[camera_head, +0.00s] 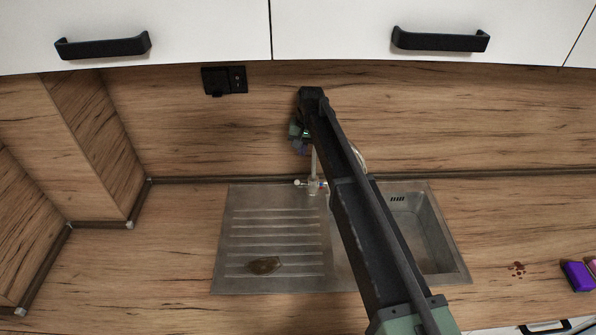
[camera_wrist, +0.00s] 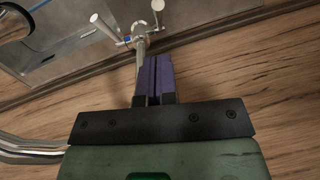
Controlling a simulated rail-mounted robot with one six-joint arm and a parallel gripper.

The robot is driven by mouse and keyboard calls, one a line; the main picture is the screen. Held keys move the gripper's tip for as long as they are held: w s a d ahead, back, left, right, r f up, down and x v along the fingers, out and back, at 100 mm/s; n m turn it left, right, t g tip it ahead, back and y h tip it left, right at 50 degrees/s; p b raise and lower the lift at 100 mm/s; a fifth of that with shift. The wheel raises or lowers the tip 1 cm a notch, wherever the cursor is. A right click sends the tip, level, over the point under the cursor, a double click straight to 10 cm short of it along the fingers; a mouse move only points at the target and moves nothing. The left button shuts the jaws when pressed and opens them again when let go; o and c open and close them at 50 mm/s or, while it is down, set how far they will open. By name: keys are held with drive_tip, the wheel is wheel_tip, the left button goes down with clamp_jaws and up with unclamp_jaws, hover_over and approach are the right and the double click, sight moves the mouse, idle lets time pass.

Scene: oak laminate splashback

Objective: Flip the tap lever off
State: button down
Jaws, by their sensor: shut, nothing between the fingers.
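The chrome tap (camera_head: 314,186) stands at the back edge of the sink, partly hidden behind my arm in the head view. It also shows in the wrist view (camera_wrist: 140,43), with a flared handle-like part (camera_wrist: 103,26) and a second thin part (camera_wrist: 157,7) sticking out; I cannot tell for sure which is the lever. My gripper (camera_head: 299,149) is above the tap, near the splashback. In the wrist view its purple fingers (camera_wrist: 153,62) are shut together with nothing between them, pointing toward the tap. They seem apart from it, though the upright pipe passes close beside them.
The steel sink (camera_head: 232,240) has a ribbed drainer with a brown stain (camera_head: 264,265). A black socket (camera_head: 224,80) is on the oak splashback. White cabinets with black handles (camera_head: 440,40) hang above. A purple object (camera_head: 577,276) lies at the far right.

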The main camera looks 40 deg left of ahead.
drive_tip(key=f+b, duration=0.3)
drive_tip(key=s+f+b, duration=0.1)
drive_tip(key=f+b, duration=0.6)
drive_tip(key=shift+s+a+f, duration=0.1)
drive_tip(key=shift+s+a, duration=0.05)
drive_tip(key=shift+a, duration=0.2)
